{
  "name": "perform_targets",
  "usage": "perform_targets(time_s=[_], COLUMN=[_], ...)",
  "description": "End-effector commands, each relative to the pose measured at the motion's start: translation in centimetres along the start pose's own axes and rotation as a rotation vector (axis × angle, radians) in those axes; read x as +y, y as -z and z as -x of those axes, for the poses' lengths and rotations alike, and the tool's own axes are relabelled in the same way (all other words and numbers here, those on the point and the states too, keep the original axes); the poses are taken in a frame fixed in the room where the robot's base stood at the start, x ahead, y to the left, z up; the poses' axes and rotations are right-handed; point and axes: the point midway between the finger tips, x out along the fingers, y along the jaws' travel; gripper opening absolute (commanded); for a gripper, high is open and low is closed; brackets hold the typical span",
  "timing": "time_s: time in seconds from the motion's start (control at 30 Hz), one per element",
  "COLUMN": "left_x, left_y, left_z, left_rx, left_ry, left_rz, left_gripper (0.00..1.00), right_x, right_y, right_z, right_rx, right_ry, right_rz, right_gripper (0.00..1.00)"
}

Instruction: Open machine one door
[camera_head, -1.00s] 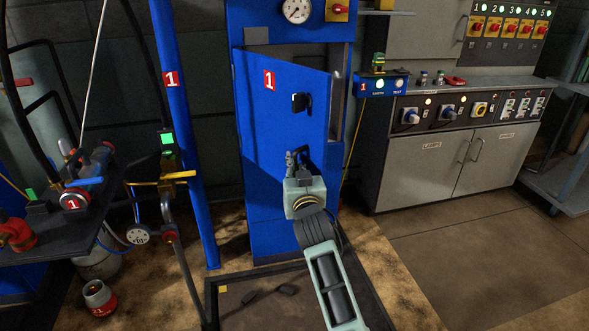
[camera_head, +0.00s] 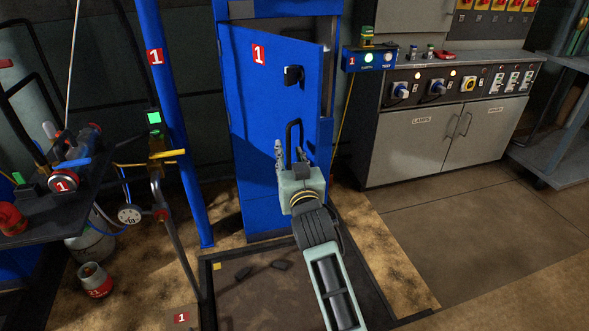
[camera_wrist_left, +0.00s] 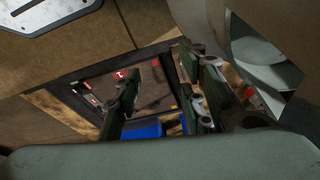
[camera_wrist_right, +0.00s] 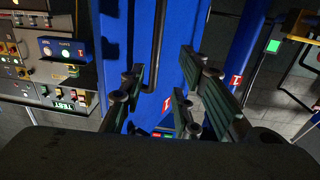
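Machine one is a blue cabinet. Its blue door (camera_head: 262,100) carries a red label "1", a black latch (camera_head: 293,75) and a black bar handle (camera_head: 292,132). The door's slanted top edge shows it standing ajar, its right edge towards me. My right gripper (camera_head: 292,155) is at the lower part of the handle with its fingers spread. In the right wrist view the handle (camera_wrist_right: 153,60) shows beyond the gap of the open gripper (camera_wrist_right: 165,100); contact cannot be told. My left gripper (camera_wrist_left: 160,108) is open and empty in the left wrist view, outside the head view.
A blue post (camera_head: 177,120) stands left of the cabinet, beside a dark bench (camera_head: 40,215) with valves and hoses. A grey control cabinet (camera_head: 420,145) with switches stands to the right. A dark-framed floor tray (camera_head: 240,300) lies in front. Floor at right is clear.

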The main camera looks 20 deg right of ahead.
Motion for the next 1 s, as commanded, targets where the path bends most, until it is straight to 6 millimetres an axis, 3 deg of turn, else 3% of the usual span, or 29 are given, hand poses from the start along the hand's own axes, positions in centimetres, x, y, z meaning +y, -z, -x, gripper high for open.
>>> perform_targets(time_s=[0.1,0.3,0.7,0.87,1.0], left_x=[0.0,0.0,0.0,0.0,0.2], left_y=[0.0,0.0,0.0,0.0,-0.3], left_z=[0.0,0.0,0.0,-0.3,-1.9], left_rx=[0.000,0.000,0.000,-0.007,-0.030], left_ry=[0.000,0.000,0.000,-0.001,-0.004], left_rz=[0.001,0.001,0.001,0.000,-0.003], left_gripper=[0.38,0.38,0.38,0.38,0.38], right_x=[0.0,0.1,0.1,-0.1,-0.6], right_y=[-0.1,-0.1,-0.1,0.4,1.5], right_z=[2.5,5.1,5.8,5.9,6.2], right_rx=[-0.002,-0.002,-0.002,-0.002,-0.008], right_ry=[0.000,-0.001,-0.001,0.018,0.094], right_rz=[-0.002,-0.001,0.001,-0.027,-0.147], right_gripper=[0.29,0.29,0.29,0.15,0.02])
